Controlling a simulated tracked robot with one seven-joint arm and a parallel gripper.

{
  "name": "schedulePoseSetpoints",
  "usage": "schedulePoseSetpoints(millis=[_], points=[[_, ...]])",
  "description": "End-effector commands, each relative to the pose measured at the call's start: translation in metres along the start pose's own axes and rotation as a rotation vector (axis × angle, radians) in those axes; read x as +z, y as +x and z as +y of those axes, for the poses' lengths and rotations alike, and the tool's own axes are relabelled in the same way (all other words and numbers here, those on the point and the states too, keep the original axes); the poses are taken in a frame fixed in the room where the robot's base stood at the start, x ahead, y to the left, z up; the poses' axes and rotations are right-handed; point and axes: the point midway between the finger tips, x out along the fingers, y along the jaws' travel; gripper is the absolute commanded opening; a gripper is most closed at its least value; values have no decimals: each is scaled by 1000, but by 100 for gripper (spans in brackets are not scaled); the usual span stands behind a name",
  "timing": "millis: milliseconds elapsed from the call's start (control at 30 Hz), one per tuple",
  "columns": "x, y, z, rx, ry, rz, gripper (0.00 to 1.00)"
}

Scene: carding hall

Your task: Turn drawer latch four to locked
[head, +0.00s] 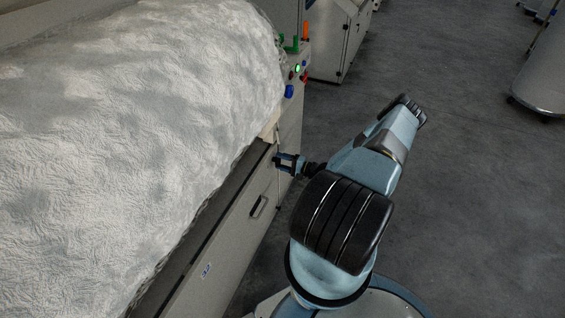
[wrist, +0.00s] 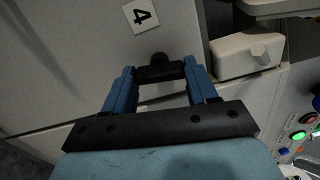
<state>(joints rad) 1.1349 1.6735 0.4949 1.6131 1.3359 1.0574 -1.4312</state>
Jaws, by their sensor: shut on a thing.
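The latch (wrist: 158,70) is a small black bar with a round knob, on a pale grey drawer front (wrist: 70,60). A white plate marked 4 (wrist: 141,15) sits close to it. My gripper (wrist: 158,76) is shut on the latch, one blue finger at each end of the bar. The bar lies nearly level across the wrist view. No lock marks can be read. In the head view my gripper (head: 284,162) is against the machine's side; the latch cannot be made out there.
A big white fibre roll (head: 130,130) lies on the machine. A drawer handle (head: 258,206) is below my gripper. A control panel with a lit green button (head: 297,69) is beyond it. A pale block (wrist: 246,54) juts out near the latch.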

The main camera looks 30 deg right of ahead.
Motion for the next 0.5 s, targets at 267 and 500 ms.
schedulePoseSetpoints(millis=[267, 500], points=[[0, 0, 2, 4, -131, 0, 27], [1, 0, 2, 5, -174, 0, 27]])
